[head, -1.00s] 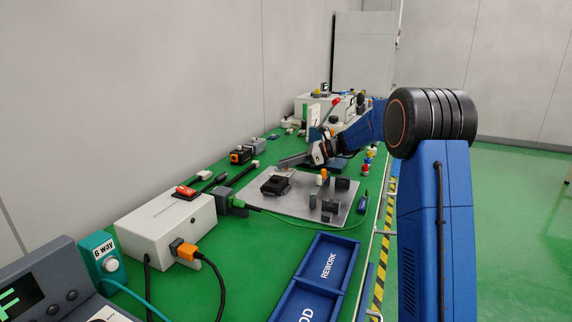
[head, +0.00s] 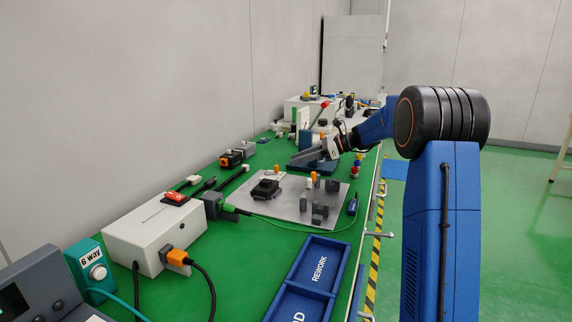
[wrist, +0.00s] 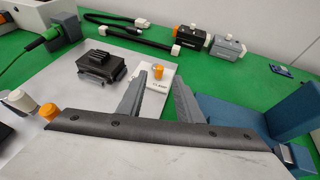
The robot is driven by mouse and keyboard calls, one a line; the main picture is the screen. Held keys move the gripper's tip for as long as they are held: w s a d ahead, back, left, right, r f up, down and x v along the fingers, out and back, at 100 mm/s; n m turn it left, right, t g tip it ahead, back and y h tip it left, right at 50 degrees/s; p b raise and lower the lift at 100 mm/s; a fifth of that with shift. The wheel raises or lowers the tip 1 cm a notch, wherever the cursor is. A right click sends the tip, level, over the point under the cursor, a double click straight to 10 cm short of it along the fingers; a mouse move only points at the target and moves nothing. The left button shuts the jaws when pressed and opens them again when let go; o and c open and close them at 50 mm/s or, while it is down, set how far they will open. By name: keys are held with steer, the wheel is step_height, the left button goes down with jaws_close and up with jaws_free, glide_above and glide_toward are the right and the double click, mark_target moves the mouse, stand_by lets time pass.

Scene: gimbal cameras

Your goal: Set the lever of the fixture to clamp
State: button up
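The fixture appears to be the blue base (head: 318,168) with an upright blue block (head: 305,140), beyond the grey plate. A red-tipped lever (head: 323,107) rises behind my gripper; where it joins is hidden. In the wrist view the blue fixture (wrist: 268,122) is at the right, and no red lever shows. A white card (wrist: 160,84) marked CLAMP, with an orange-topped piece (wrist: 158,68), lies beyond the fingers. My gripper (head: 296,160) is over the fixture's near side. In the wrist view my gripper (wrist: 159,78) is open, with nothing between its fingers.
The grey plate (head: 293,204) holds a black block (head: 266,188) and several dark posts. A white box (head: 158,232) with cables and a blue REWORK tray (head: 318,265) stand nearer. Black and grey connector boxes (head: 236,156) line the wall side. Green bench shows between them.

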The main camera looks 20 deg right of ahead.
steer(key=v, duration=0.8)
